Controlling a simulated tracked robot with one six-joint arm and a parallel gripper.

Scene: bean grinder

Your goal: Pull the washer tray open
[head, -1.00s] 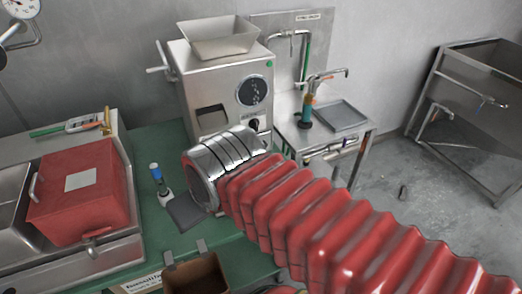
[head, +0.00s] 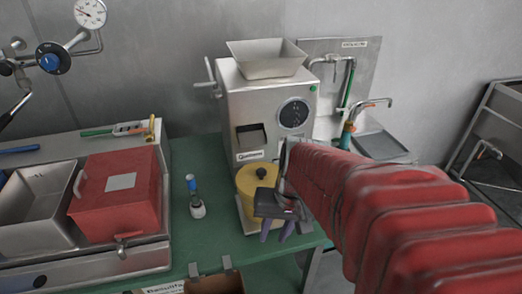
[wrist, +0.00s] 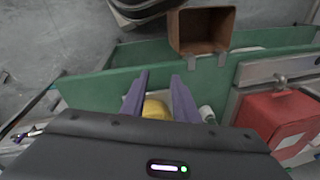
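A shallow grey tray (head: 381,146) is on the metal wash stand right of the grinder, below a tap (head: 372,103). I cannot tell whether it is the washer tray; my red-sleeved arm hides much of the stand's front. My gripper (head: 276,236) is left of that stand, in front of the grinder (head: 270,100) and the yellow canister (head: 247,182). In the wrist view my gripper (wrist: 160,80) has its two purple fingers apart and nothing held. The yellow canister (wrist: 156,107) shows between and beyond them.
A red box (head: 117,192) and a steel basin (head: 35,212) stand on the left. A small blue-topped bottle (head: 195,196) stands on the green bench (head: 190,155). A brown open box (head: 215,284) hangs at the bench's front edge. Another sink (head: 495,125) is far right.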

